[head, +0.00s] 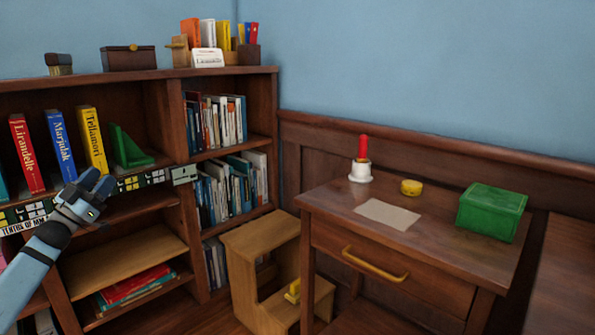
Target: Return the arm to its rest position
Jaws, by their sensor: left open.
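My left gripper (93,187) comes in from the left on a blue arm. It is open, with its dark fingers pointing up and to the right. It shows in front of the bookcase (175,151), just below the yellow book (92,139) and the blue book (61,146). I see nothing held between the fingers. My right gripper is not in view.
A red book (26,153) and a green bookend (126,147) share the shelf near the gripper. A wooden step stool (262,238) stands by the desk (330,205). The desk holds a green box (492,212) and a red candle (363,147). Open space lies before the bookcase.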

